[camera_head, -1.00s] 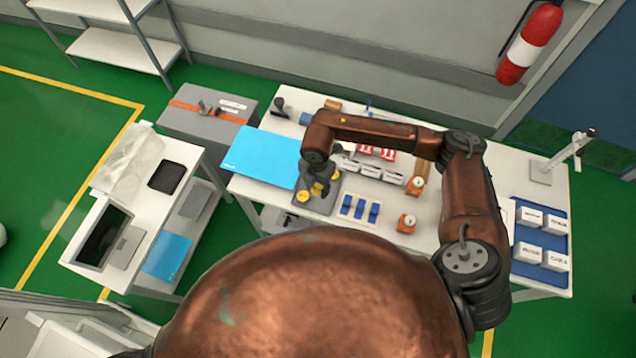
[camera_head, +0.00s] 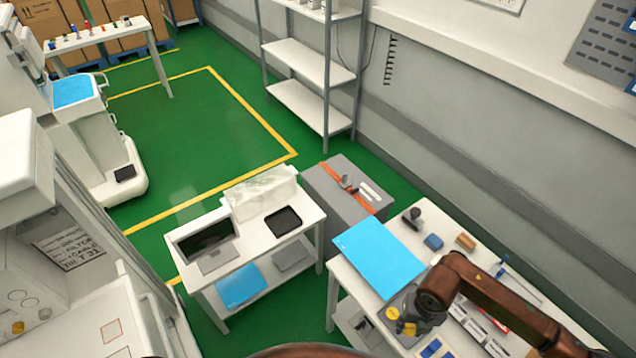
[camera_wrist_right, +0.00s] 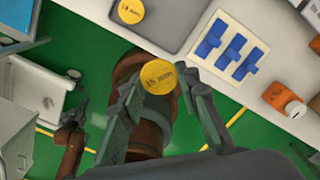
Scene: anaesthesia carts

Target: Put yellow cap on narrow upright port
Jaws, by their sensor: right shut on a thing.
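My right gripper (camera_wrist_right: 160,84) is shut on a round yellow cap (camera_wrist_right: 158,77) with dark print on its face, held between the fingertips in the wrist view. A second yellow cap (camera_wrist_right: 131,10) lies on a grey tray (camera_wrist_right: 172,30) beyond it. In the head view my right gripper (camera_head: 408,322) hangs low over the white table, with yellow showing beside it. I cannot pick out the narrow upright port; the arm and picture edge may hide it. A dark gripper-like part (camera_wrist_right: 76,118) at the left of the wrist view seems to be my left gripper, its jaws unclear.
A blue sheet (camera_head: 378,258) lies on the white table left of the gripper.

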